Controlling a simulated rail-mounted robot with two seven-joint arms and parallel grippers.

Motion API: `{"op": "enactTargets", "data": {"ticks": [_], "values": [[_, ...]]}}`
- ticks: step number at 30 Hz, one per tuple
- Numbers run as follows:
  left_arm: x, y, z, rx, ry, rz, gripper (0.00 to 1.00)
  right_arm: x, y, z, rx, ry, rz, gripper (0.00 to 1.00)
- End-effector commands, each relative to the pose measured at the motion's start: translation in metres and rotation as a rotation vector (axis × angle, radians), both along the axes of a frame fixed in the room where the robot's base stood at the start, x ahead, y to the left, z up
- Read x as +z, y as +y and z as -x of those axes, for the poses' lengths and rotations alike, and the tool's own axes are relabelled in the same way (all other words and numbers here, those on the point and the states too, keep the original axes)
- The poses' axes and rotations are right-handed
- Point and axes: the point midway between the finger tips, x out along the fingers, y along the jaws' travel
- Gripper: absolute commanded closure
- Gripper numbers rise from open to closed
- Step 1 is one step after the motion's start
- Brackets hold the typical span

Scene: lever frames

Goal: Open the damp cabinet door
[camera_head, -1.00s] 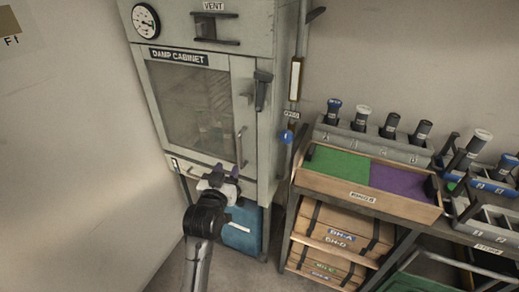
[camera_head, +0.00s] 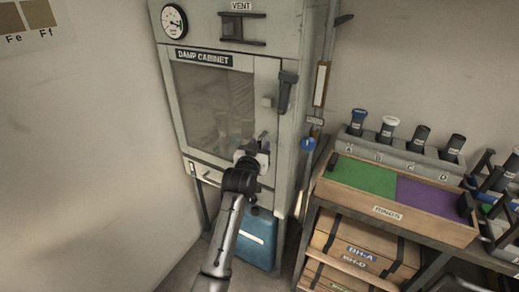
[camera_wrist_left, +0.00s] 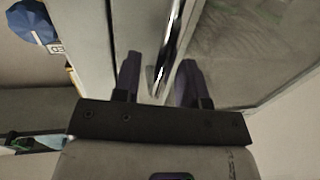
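The damp cabinet (camera_head: 262,75) is a grey-green metal box with a windowed door (camera_head: 208,112), which looks shut. A dark latch lever (camera_head: 286,92) hangs at the door's right edge. My left gripper (camera_head: 262,143) is at the lower right of the door and hides most of the vertical bar handle. In the left wrist view the handle (camera_wrist_left: 171,45) runs between the two purple fingers of my left gripper (camera_wrist_left: 158,80). The fingers are apart, with the bar nearer the right one and a gap to the left one. My right gripper is out of view.
Wooden crates (camera_head: 352,262) sit beneath. A blue box (camera_head: 256,238) stands under the cabinet.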

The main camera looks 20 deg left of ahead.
Motion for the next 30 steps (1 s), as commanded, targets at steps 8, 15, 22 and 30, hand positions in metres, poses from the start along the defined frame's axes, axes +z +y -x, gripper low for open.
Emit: {"op": "enactTargets", "data": {"ticks": [8, 15, 22, 30], "values": [[0.0004, 0.0003, -0.0037, 0.000, 0.000, 0.000, 0.61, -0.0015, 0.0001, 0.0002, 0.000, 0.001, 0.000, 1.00], [0.0003, 0.0003, -0.0035, 0.000, 0.000, 0.000, 0.71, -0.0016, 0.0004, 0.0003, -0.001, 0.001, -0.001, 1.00], [0.0002, 0.0003, -0.0034, 0.000, 0.000, 0.000, 0.93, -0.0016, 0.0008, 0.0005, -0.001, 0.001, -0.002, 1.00], [0.0001, 0.0003, -0.0033, 0.000, 0.000, 0.000, 1.00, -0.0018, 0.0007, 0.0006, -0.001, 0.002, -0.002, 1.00]]}}
